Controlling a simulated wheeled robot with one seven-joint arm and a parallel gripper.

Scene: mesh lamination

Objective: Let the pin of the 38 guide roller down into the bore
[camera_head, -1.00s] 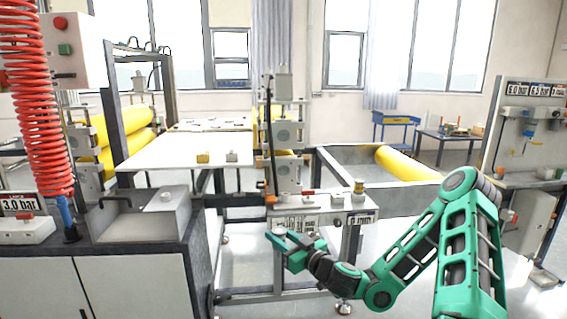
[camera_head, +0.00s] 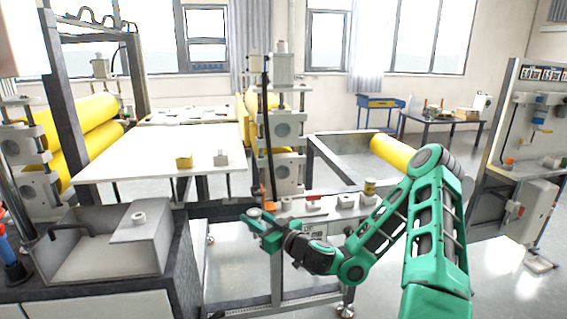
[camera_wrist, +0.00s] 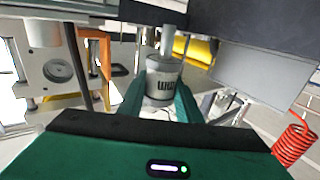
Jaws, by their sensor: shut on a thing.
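My gripper (camera_head: 258,220) is in front of the machine's small shelf. In the wrist view its two green fingers (camera_wrist: 160,98) are shut on the guide roller (camera_wrist: 163,80), a short grey cylinder. The roller's label reads upside down in that picture. Its thin pin (camera_wrist: 168,42) points to the top of the wrist picture, clear of anything I can make out. In the head view the roller shows only as a small pale top (camera_head: 254,213) between the fingers. I cannot make out the bore in either view.
A grey steel box (camera_head: 100,240) with a white ring (camera_head: 139,218) stands at left.

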